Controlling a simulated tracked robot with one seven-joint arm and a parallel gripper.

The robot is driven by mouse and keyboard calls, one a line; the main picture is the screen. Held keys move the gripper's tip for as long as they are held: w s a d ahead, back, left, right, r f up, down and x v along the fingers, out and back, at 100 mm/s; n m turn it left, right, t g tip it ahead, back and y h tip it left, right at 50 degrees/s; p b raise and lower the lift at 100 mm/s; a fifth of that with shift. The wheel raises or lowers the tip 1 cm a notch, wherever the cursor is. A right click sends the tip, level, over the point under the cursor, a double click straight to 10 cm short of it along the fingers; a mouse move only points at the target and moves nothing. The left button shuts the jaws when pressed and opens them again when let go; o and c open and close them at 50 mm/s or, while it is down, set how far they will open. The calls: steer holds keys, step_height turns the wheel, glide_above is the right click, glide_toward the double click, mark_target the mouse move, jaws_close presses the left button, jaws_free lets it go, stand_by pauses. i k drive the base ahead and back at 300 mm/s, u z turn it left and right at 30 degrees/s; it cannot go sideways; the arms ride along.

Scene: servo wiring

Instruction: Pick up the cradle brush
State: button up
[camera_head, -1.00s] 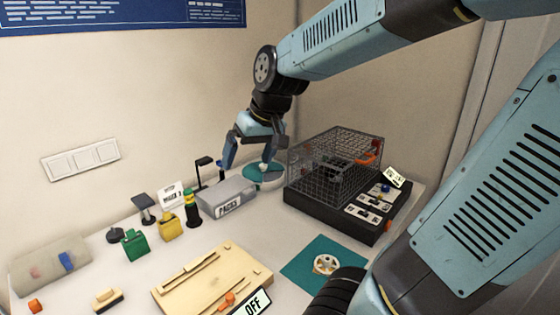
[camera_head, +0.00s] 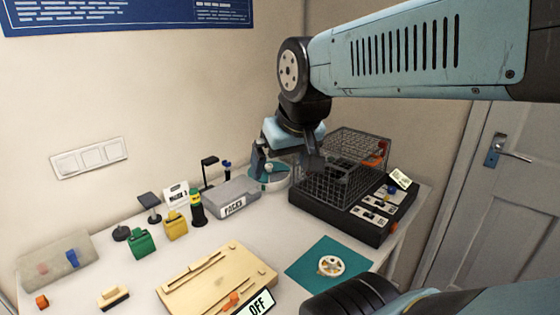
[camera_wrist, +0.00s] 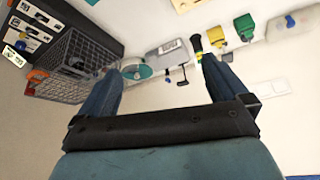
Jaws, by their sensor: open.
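A small brush-like block (camera_head: 113,297) with a cream top and a dark underside lies at the front left of the table in the head view. It is the only thing that looks like the cradle brush, and I do not make it out in the wrist view. My gripper (camera_head: 286,163) is at the back of the table, by the wire cage and the round teal dish, far from the brush. In the wrist view, my gripper (camera_wrist: 162,65) has its two blue fingers wide apart with nothing between them.
A wire cage (camera_head: 335,185) stands on a black switch box beside my gripper. A grey PACKS box (camera_head: 226,205), a yellow-and-black bottle (camera_head: 197,208) and a green block (camera_head: 140,243) stand left. A wooden board (camera_head: 215,278) lies right of the brush. A teal mat (camera_head: 300,272) holds a white wheel.

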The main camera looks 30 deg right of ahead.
mark_target(113, 296)
steer(key=u, duration=0.05)
steer(key=k, duration=0.65)
steer(key=u, duration=0.55)
steer(key=i, duration=0.5)
steer(key=u, duration=0.1)
